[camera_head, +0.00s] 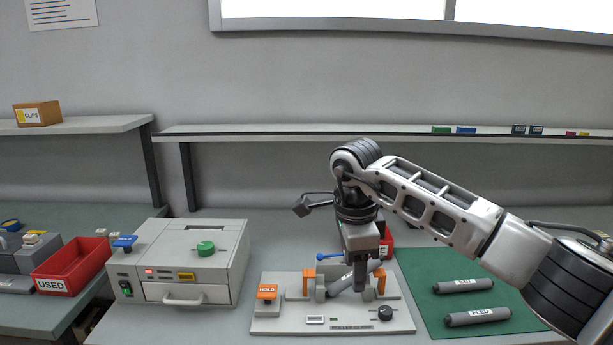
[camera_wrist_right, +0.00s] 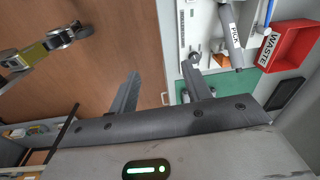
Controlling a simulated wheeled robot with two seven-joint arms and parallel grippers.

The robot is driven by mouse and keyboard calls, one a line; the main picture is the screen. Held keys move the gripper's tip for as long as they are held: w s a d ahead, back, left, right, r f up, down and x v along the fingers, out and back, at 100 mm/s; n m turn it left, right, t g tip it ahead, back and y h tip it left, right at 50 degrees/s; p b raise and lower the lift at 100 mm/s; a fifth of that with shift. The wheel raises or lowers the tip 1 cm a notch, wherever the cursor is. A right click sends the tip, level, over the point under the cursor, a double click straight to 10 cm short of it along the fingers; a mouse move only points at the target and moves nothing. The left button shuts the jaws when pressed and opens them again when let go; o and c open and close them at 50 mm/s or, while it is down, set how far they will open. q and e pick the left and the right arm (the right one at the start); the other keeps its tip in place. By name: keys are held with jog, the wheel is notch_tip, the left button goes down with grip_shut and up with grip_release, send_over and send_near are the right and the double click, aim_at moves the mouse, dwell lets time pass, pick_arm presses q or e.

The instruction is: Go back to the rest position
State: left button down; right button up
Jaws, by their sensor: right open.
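My right gripper (camera_head: 361,286) points down over the grey fixture (camera_head: 268,322) in the head view, with its fingers in front of the cartridge there. In the right wrist view the right gripper (camera_wrist_right: 160,70) is open, with nothing between its fingers. A grey cartridge labelled PICK (camera_wrist_right: 229,28) shows at the top right of that view, beside the fingers rather than between them. In the head view the fixture cartridge (camera_head: 341,284) is partly hidden by the gripper and lies tilted between orange clamps (camera_head: 309,282).
A green mat (camera_head: 420,280) at right bears a FEED cartridge (camera_head: 478,316) and another cartridge (camera_head: 460,286). A red WASTE bin (camera_wrist_right: 293,42) is partly hidden behind my arm in the head view. A white machine (camera_head: 215,262) and red USED bin (camera_head: 75,268) stand left.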

jog(key=s+a+f+m+g+y, duration=0.1)
jog(key=s+a+f+g+y, duration=0.1)
jog(key=s+a+f+y, duration=0.4)
jog(key=s+a+f+g+y, duration=0.2)
jog(key=s+a+y, duration=0.15)
jog(key=a, duration=0.45)
jog(key=s+a+r+m+t+y, duration=0.2)
jog(key=s+a+r+m+y, duration=0.3)
jog(key=m+y, duration=0.5)
jog(key=w+d+f+m+t+h, duration=0.1)
jog(key=d+f+m+t+h, duration=0.35)
jog(key=d+m+t, duration=0.65)
jog(key=w+d+f+m+t+h, duration=0.25)
jog(key=f+m+t, duration=0.3)
jog(key=m, duration=1.15)
jog(key=s+d+f+m+g+h, duration=0.2)
jog(key=s+d+f+m+h, duration=0.2)
jog(key=s+d+f+m, duration=0.2)
jog(key=s+d+f+m+g+h, duration=0.3)
jog(key=s+d+f+m+h, duration=0.2)
jog(key=s+d+f+m, duration=0.2)
notch_tip(320, 180, down, 4)
jog(key=s, duration=0.2)
jog(key=shift+s+f+m, duration=0.15)
jog(key=shift+s+m, duration=0.15)
jog(key=shift+s, duration=0.1)
